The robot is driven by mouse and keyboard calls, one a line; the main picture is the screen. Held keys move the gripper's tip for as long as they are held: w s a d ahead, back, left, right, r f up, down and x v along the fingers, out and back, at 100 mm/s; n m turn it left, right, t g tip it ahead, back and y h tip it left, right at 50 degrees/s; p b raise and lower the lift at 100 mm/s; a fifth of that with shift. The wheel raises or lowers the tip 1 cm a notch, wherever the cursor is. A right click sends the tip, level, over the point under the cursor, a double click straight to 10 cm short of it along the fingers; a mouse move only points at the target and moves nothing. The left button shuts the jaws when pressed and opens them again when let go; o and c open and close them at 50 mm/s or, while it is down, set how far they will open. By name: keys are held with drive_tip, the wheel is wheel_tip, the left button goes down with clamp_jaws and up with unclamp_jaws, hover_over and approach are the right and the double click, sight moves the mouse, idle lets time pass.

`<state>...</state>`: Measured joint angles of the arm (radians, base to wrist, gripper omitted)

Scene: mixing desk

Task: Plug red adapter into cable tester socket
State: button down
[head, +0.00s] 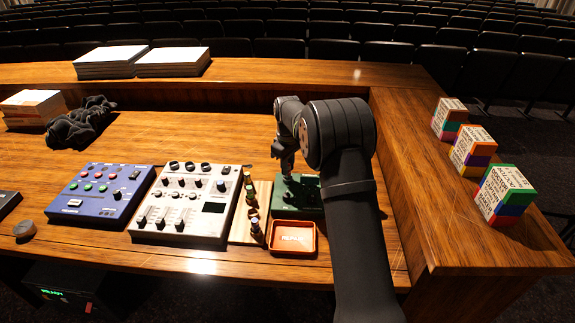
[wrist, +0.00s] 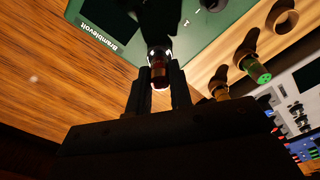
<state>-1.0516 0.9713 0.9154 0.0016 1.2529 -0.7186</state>
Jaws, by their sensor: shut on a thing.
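The green cable tester (head: 308,207) lies on the desk in the head view, partly hidden behind my arm. It also shows in the wrist view (wrist: 222,28), with the lettering "Bramblevolt" and dark areas on its face. My gripper (head: 287,170) points down over the tester's left part. In the wrist view, my gripper (wrist: 158,88) is shut on the red adapter (wrist: 158,72), whose metal end points towards the tester. A dark area lies beyond that end. I cannot tell whether the adapter touches the tester or a socket.
A wooden rack (head: 241,232) with several adapters stands left of the tester; a green adapter (wrist: 258,73) shows in the wrist view. An orange tray (head: 293,252) marked "REPAIR" lies in front. A silver mixer (head: 187,205) and a blue mixer (head: 100,192) lie further left.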

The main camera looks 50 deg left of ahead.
drive_tip(key=shift+f, duration=0.45)
drive_tip(key=c, duration=1.6)
unclamp_jaws()
drive_tip(key=shift+r, duration=5.5)
wheel_tip(320, 180, down, 9)
drive_tip(key=shift+f, duration=0.1)
